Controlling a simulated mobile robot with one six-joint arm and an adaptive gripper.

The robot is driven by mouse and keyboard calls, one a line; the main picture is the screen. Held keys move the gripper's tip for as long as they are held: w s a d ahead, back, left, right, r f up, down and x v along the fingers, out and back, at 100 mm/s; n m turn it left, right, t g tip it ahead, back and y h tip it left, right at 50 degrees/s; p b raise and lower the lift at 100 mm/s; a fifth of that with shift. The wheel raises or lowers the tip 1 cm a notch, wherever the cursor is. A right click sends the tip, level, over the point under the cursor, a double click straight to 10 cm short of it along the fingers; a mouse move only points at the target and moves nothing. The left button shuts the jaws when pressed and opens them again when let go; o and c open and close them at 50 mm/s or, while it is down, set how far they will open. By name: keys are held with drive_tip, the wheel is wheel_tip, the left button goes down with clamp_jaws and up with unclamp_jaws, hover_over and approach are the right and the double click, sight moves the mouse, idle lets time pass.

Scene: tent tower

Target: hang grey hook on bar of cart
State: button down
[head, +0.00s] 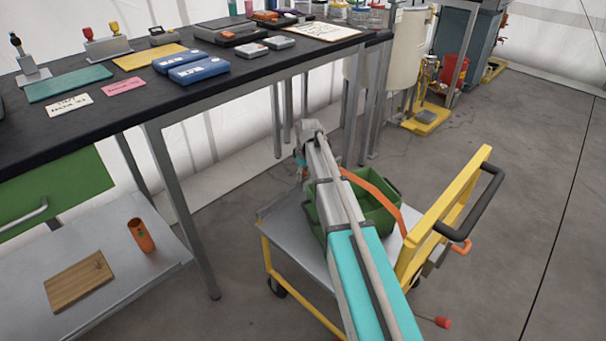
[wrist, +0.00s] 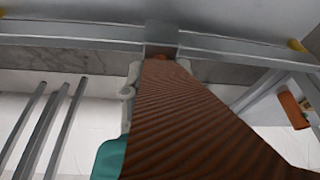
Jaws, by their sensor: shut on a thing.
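The cart (head: 287,245) has a grey deck, a yellow end frame and a black handle bar (head: 487,205) at its right end. My gripper (head: 301,158) is beyond the cart's far side, below the bench edge, and partly hidden by my arm. It is shut on an orange-brown ribbed band (wrist: 190,120), which fills the middle of the wrist view. An orange strap (head: 375,188), which looks like the same band, runs over the crate toward the yellow frame. I cannot clearly make out the grey hook. A grey block (wrist: 162,35) shows at the band's far end; I cannot tell whether it belongs to it.
A green crate (head: 383,217) stands on the cart. The black-topped bench (head: 130,92) and its metal legs are close at the left. An orange cup (head: 141,236) and a wooden board (head: 79,281) lie on a low shelf.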

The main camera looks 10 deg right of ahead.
drive_tip(key=shift+f+b, duration=0.35)
idle(0.4)
drive_tip(key=shift+c, duration=1.6)
unclamp_jaws()
drive_tip(key=shift+r, duration=0.2)
wheel_tip(320, 180, up, 12)
drive_tip(key=p, duration=1.2)
drive_tip(key=shift+f, duration=0.1)
drive_tip(key=shift+s, duration=0.1)
